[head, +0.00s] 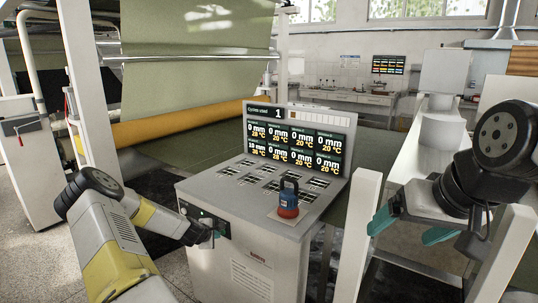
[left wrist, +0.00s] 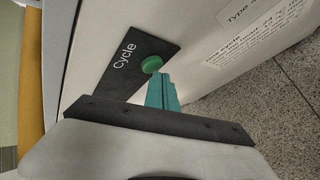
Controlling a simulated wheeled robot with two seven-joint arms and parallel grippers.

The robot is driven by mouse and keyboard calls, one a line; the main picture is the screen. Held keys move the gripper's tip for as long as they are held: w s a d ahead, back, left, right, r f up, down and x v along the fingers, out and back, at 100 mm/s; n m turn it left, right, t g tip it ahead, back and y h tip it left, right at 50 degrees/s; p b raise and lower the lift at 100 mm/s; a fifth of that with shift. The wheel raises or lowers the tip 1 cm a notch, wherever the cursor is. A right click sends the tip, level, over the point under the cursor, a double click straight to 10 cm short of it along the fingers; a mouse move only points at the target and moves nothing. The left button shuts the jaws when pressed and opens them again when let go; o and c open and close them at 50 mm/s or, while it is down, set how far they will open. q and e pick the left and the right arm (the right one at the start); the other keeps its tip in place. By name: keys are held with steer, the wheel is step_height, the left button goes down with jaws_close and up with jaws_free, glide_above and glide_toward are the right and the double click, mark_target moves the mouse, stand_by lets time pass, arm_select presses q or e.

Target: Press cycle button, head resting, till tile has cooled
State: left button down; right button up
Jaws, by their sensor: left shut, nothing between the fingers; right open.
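The green cycle button (left wrist: 151,64) sits on a black plate marked "Cycle" (left wrist: 122,60) on the console's front. My left gripper (left wrist: 161,80) is shut and empty, its teal tips right by the button's edge; I cannot tell if they touch. In the head view my left gripper (head: 214,236) is at the console's front panel and hides the button. The console's display (head: 297,143) reads "Cycles used 1" above several tiles in mm and °C; the lower-left tile seems to read 10 mm, 36 °C. My right gripper (head: 410,228) is open and empty at right.
A blue-and-red block with a handle (head: 289,198) stands on the console top (head: 240,195) among several small panels. White posts (head: 357,235) rise right of the console. Green sheet (head: 195,60) and an orange roller (head: 180,125) are behind it. A bench (head: 345,95) stands far back.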

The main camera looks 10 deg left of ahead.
arm_select(q)
steer(key=shift+w, duration=0.2)
stand_by(0.4)
steer(key=shift+w+d, duration=0.15)
steer(key=shift+w, duration=0.1)
steer(key=shift+s, duration=0.4)
stand_by(0.3)
steer(key=s+a, duration=0.2)
steer(key=s, duration=0.3)
steer(key=shift+s+a, duration=0.25)
steer(key=shift+s, duration=0.05)
stand_by(0.5)
